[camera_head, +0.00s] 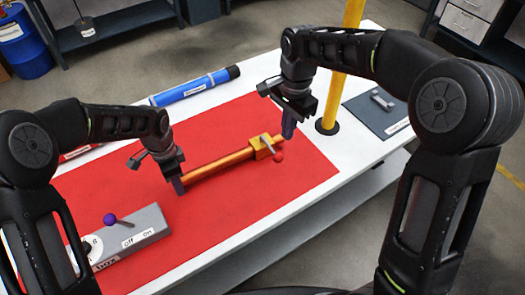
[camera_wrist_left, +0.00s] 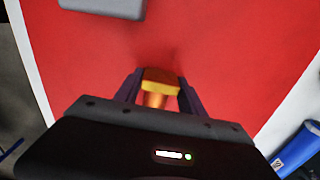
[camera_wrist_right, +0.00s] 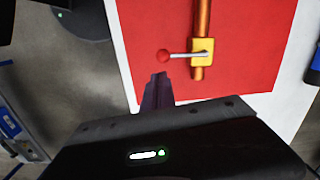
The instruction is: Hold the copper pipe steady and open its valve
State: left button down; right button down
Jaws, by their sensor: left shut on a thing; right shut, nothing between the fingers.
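The copper pipe (camera_head: 218,164) lies on the red mat (camera_head: 110,183), with a yellow valve block (camera_head: 262,147) toward its right end. The valve has a metal lever with a red ball tip (camera_head: 278,157). My left gripper (camera_head: 178,184) is shut on the pipe's left end; the held end (camera_wrist_left: 158,84) shows between its fingers in the left wrist view. My right gripper (camera_head: 288,130) is shut and empty, above and beyond the valve. In the right wrist view its closed fingertips (camera_wrist_right: 160,78) appear just below the red ball (camera_wrist_right: 164,56), near the lever (camera_wrist_right: 185,54), with no visible contact.
A grey switch box (camera_head: 135,235) with a purple-tipped lever sits at the mat's front left. A blue tube (camera_head: 195,88) lies behind the mat. A yellow post (camera_head: 341,70) and a dark plate (camera_head: 380,110) are at the right.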

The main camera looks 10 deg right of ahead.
aim_at(270, 148)
jog(key=shift+w+a+r+n+t+y, duration=0.2)
jog(key=shift+a+n+y, duration=0.45)
jog(key=shift+n, duration=3.9)
jog(key=shift+w+a+r+n+t+y, duration=0.15)
jog(key=shift+a+n+y, duration=0.5)
jog(key=shift+n, duration=3.85)
jog(key=shift+w+a+r+n+t+y, duration=0.25)
jog(key=shift+a+n, duration=0.75)
jog(key=shift+n, duration=3.55)
jog(key=shift+s+f, duration=0.1)
jog(key=shift+s, duration=0.05)
notch_tip(270, 148, down, 10)
jog(key=shift+d, duration=0.2)
